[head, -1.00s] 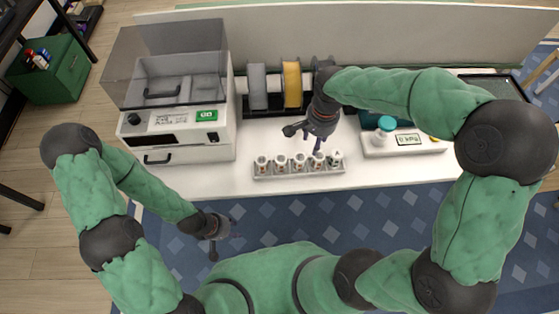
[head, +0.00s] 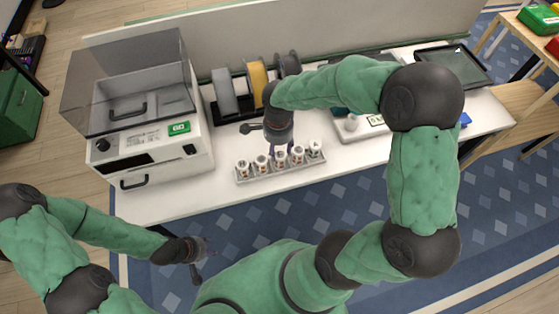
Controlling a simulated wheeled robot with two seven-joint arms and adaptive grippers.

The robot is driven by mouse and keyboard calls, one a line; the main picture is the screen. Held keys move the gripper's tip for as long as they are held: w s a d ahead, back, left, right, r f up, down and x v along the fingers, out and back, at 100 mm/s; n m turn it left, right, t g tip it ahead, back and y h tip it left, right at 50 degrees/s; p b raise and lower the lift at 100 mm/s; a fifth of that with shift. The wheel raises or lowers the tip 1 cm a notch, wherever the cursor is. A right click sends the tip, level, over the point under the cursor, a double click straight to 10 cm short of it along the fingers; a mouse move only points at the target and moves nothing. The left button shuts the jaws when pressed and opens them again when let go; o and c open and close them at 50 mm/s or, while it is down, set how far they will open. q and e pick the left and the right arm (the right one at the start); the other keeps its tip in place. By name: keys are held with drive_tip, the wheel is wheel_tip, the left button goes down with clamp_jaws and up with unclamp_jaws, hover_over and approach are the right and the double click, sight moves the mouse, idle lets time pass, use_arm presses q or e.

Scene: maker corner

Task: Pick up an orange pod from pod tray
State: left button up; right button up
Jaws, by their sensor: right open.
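The pod tray (head: 283,172) is a narrow grey rack at the front edge of the white bench. It holds several small whitish pods in a row, such as the leftmost pod (head: 243,169) and the rightmost pod (head: 314,149). Small dark and reddish marks show on them, but they are too small to tell which is orange. My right gripper (head: 279,152) is open and points down at the tray's middle pods, its fingertips partly overlapping them. I cannot tell whether it touches one. My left gripper (head: 209,246) hangs over the blue carpet, away from the bench; its fingers are too small to read.
A white machine with a clear lid (head: 150,130) stands at the bench's left. Filament spools (head: 257,80) stand behind the tray. A white station with a small display (head: 360,131) and a dark tray (head: 455,66) are to the right. Bare bench lies left of the tray.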

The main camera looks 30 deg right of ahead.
sight(279, 155)
wheel_tip(279, 155, down, 5)
drive_tip(key=shift+d+f+b, duration=0.15)
drive_tip(key=shift+b, duration=1)
drive_tip(key=c, duration=0.9)
